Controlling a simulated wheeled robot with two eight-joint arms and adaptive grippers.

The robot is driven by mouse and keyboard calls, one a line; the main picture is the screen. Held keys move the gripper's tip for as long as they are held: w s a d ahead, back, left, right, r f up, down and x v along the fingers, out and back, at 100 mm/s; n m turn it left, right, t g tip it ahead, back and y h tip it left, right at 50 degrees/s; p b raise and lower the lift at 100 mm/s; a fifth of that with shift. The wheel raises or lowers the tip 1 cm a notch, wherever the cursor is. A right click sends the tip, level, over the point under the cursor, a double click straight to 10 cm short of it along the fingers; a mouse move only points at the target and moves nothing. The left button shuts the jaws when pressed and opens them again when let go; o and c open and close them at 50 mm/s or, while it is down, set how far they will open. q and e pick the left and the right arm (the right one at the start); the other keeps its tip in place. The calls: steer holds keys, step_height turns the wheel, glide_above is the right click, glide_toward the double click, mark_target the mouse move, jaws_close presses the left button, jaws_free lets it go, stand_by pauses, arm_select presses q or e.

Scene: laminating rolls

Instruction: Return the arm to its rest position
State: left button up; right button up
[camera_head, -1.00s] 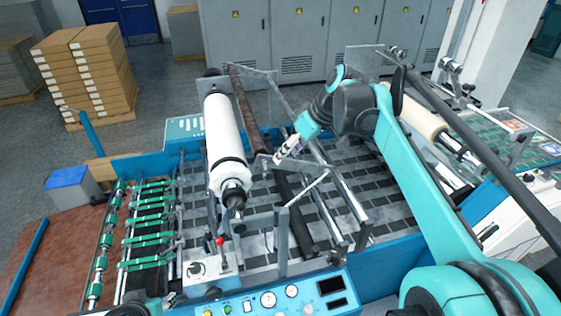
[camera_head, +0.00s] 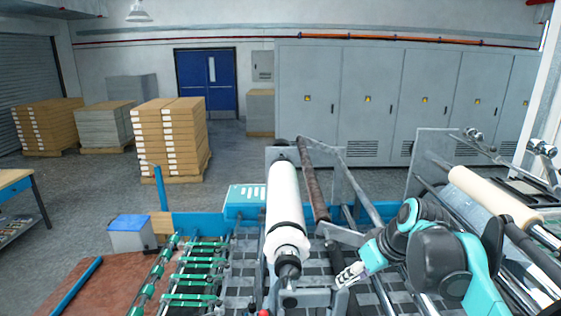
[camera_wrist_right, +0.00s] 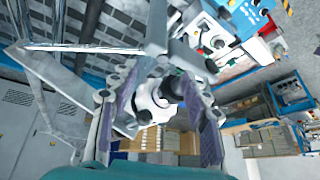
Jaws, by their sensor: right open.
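My right arm comes in from the lower right of the head view, with teal and dark grey links. Its gripper (camera_head: 346,276) is above the laminating machine, to the right of the white roll (camera_head: 284,205). In the right wrist view the two fingers of the gripper (camera_wrist_right: 160,82) stand apart. A round white roll end (camera_wrist_right: 150,105) shows between them in the picture, and I see nothing gripped. The white roll lies on its shaft on the machine. My left gripper is not in view.
The machine's metal side plates and dark bar (camera_head: 313,180) stand close to the right gripper. A cream roll (camera_head: 490,195) is at the right. Stacked boxes (camera_head: 170,135), grey cabinets (camera_head: 400,105) and a blue door (camera_head: 205,80) are behind. Open floor (camera_head: 85,195) lies at the left.

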steer(key=s+f+m+h+b, duration=0.1)
steer(key=s+f+b, duration=0.4)
steer(key=f, duration=0.9)
steer(key=s+f+m+t+h+b, duration=0.1)
steer(key=s+f+m+b, duration=0.1)
steer(key=s+f+b, duration=0.4)
steer(key=s+f+m+t+b, duration=0.1)
steer(key=s+f+b, duration=0.4)
steer(key=f+b, duration=0.8)
step_height(320, 180, down, 10)
steer(key=shift+s+a+m+h+b, duration=0.3)
steer(key=shift+a+h, duration=0.05)
steer(key=shift+h, duration=0.05)
